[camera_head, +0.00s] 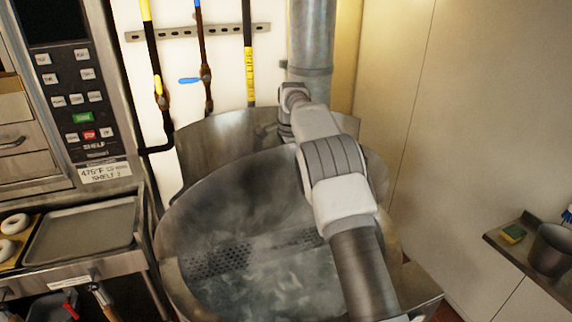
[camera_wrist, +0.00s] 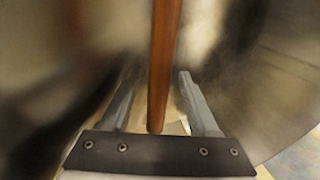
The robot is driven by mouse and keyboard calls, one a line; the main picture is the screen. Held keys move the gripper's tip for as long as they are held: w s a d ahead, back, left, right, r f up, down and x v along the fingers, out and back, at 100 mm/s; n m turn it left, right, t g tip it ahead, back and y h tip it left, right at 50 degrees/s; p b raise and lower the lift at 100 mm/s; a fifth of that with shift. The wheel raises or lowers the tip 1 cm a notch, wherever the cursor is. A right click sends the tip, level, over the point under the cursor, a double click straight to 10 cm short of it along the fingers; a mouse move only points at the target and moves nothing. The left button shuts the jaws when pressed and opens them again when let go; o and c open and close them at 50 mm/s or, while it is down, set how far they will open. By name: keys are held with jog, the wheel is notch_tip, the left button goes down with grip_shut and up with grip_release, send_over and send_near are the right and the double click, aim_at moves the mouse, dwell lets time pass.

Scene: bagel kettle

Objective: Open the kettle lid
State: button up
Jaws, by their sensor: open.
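The large round steel kettle (camera_head: 172,245) fills the middle of the head view. Its inside shows, with cloudy liquid and a perforated strip. A curved steel panel (camera_head: 225,128) stands upright at its back; I cannot tell for sure whether it is the lid. My arm reaches over the kettle's right side to this back edge, and my gripper there is small and partly hidden. In the wrist view my gripper (camera_wrist: 158,82) is open, its two fingers apart. A copper-brown bar (camera_wrist: 165,45) runs between the fingers, with blurred steel on both sides. I cannot tell whether they touch it.
An oven control panel (camera_head: 80,95) and a metal tray (camera_head: 85,230) are at the left, with bagels beside the tray. Pipes with valves (camera_head: 206,75) run down the wall behind the kettle. A shelf with a sponge (camera_head: 512,234) and a pot (camera_head: 552,250) is at the right.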

jog(key=shift+r, duration=0.15)
notch_tip(320, 180, up, 12)
jog(key=s, duration=0.2)
jog(key=shift+s+d+f, duration=0.15)
jog(key=shift+d+f, duration=0.1)
jog(key=shift+d, duration=0.1)
